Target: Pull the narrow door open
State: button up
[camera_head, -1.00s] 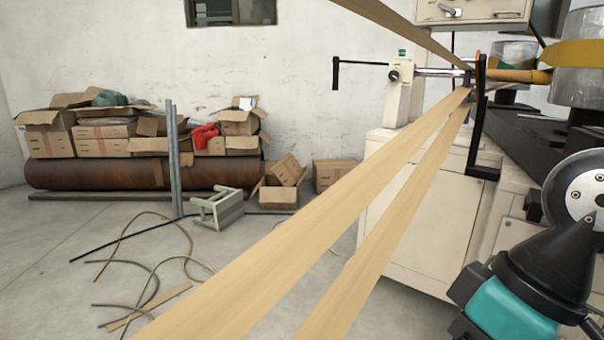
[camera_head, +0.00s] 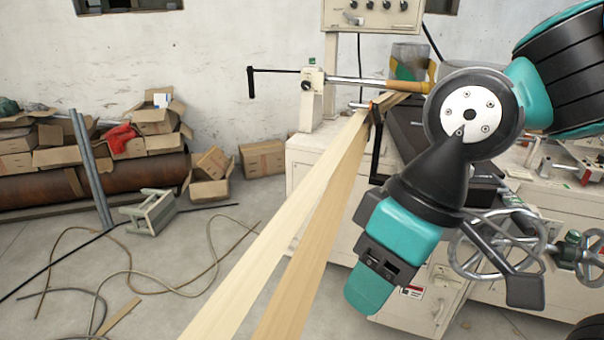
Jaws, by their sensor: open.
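The pale machine cabinet (camera_head: 306,172) stands right of centre, partly behind the wood-coloured strips and my arm. A narrow pale front section with a small warning label (camera_head: 412,292) shows below my arm. I cannot tell surely whether it is the narrow door, and no gap at its edge is clear. My teal and black arm hangs in front of the machine. A dark angled piece at its end, seemingly my gripper (camera_head: 512,278), lies over the handwheel area, right of that section. My gripper is open, and its fingers are largely hidden. I see nothing held.
Two long wood-coloured strips (camera_head: 268,248) slant from the machine to the lower front. A spoked handwheel (camera_head: 458,262) stands on the right. A stool (camera_head: 152,212), hoses on the floor and cardboard boxes (camera_head: 262,158) lie left. Some floor between is clear.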

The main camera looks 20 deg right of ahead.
aim_at(423, 301)
jog(key=z, duration=1.55)
jog(key=k, duration=0.4)
jog(key=z, duration=0.05)
